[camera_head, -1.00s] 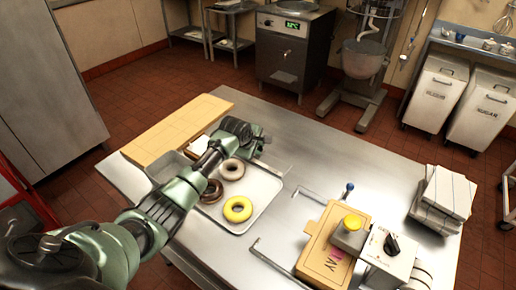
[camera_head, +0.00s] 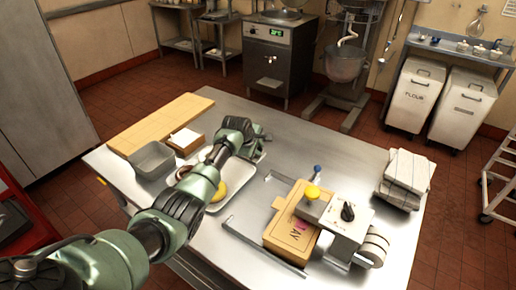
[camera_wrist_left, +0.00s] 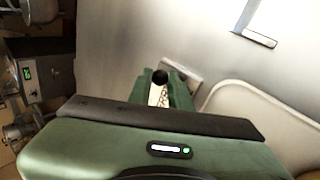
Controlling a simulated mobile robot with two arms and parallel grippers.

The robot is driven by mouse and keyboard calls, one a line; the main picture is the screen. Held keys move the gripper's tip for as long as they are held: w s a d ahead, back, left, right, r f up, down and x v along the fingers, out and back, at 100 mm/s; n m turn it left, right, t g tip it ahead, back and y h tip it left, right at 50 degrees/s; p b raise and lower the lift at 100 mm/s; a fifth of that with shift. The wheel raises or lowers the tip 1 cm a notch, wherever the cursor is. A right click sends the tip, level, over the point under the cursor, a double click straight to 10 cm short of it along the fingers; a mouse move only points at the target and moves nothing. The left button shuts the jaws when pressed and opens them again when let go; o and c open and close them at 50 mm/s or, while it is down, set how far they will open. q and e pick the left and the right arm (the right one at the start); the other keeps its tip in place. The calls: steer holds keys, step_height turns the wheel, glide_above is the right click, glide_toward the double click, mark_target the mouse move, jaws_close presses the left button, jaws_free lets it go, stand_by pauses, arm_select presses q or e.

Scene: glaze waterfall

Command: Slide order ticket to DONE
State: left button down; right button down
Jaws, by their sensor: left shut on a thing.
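My left gripper (camera_head: 260,146) is over the table just beyond the doughnut tray (camera_head: 226,196). The left wrist view shows its green fingers (camera_wrist_left: 160,92) shut around a small piece with a black round knob (camera_wrist_left: 160,77) and a pale, dark-marked strip (camera_wrist_left: 157,95). I cannot tell whether this strip is the order ticket. A grey metal plate (camera_wrist_left: 192,72) lies right beside the fingertips. No DONE marking can be read. My arm hides part of the tray and its doughnuts. My right gripper is not in view.
A tan box (camera_head: 290,236) and a machine with a black knob (camera_head: 347,212) stand on the table's right, near thin metal rails (camera_head: 262,246). A wooden board (camera_head: 160,124) and a grey pan (camera_head: 152,160) are left.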

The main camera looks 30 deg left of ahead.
arm_select(q)
steer(key=c, duration=1.6)
jaws_free()
steer(key=shift+s+d+f, duration=0.1)
steer(key=shift+d+f, duration=0.05)
steer(key=shift+d, duration=0.1)
steer(key=shift+s+r, duration=0.1)
steer(key=shift+r, duration=0.25)
steer(key=v, duration=0.7)
steer(key=shift+s+d+r, duration=0.1)
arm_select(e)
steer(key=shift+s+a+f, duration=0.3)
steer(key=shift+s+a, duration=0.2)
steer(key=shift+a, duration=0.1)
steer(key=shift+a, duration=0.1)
